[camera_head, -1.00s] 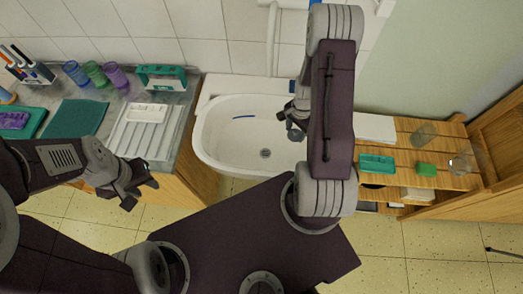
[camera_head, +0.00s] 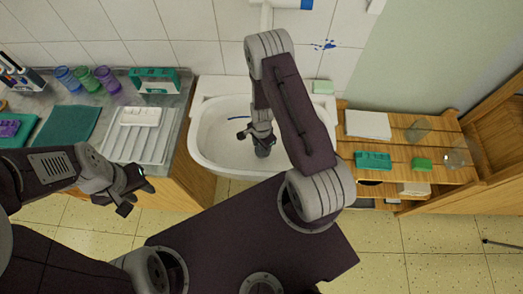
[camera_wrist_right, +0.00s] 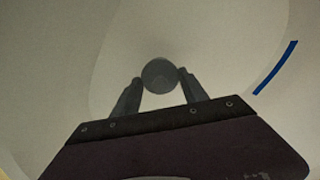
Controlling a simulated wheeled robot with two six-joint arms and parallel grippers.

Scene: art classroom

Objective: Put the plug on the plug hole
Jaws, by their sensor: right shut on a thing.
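The plug (camera_wrist_right: 160,74) is a dark grey disc between the two fingertips of my right gripper (camera_wrist_right: 160,82) in the right wrist view. My right gripper (camera_head: 262,146) is shut on it, pointing down inside the white sink basin (camera_head: 210,135). The plug hole is hidden under the gripper in the head view and behind the plug in the wrist view. I cannot tell whether the plug touches the basin floor. My left gripper (camera_head: 136,194) is open and empty, low at the left in front of the counter.
A blue strip (camera_wrist_right: 275,68) lies on the basin wall. The counter (camera_head: 172,92) at left holds a white drying tray (camera_head: 140,147), cups and a teal cloth (camera_head: 67,125). A wooden slatted shelf (camera_head: 395,145) stands at right.

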